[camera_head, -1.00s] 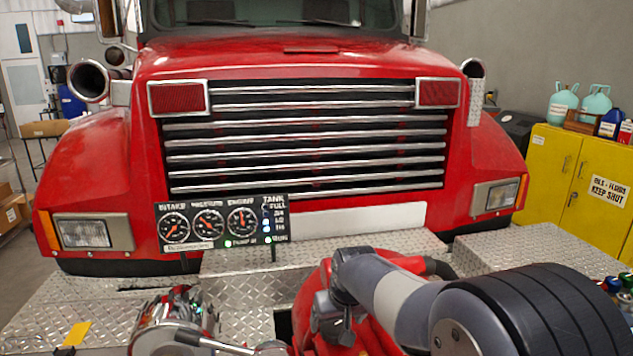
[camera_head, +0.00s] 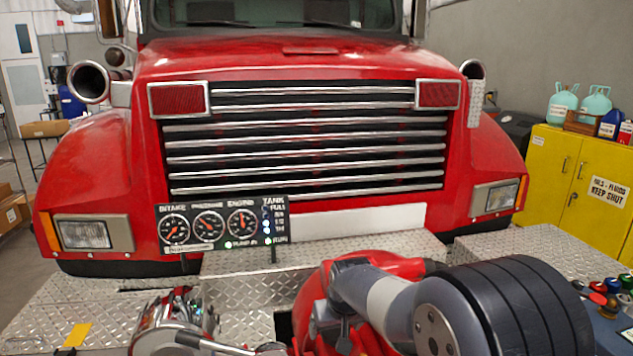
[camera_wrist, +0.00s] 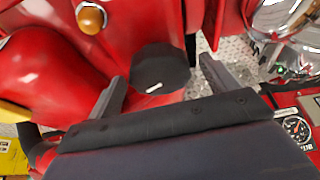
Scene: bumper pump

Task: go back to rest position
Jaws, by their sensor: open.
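My gripper (camera_wrist: 161,70) is open in the wrist view, one grey finger at each side. A black knob (camera_wrist: 160,68) with a white mark lies between the fingers in the picture; I see no contact, and the depth gap is unclear. In the head view my arm reaches in from the lower right over the red pump body (camera_head: 308,300); the fingers cannot be made out there.
The gauge panel (camera_head: 222,225) stands before the truck grille (camera_head: 305,140). A chrome fitting (camera_head: 172,318) is at lower left. Diamond-plate bumper (camera_head: 80,300) spreads left. Coloured knobs (camera_head: 612,285) and a yellow cabinet (camera_head: 580,185) are at right.

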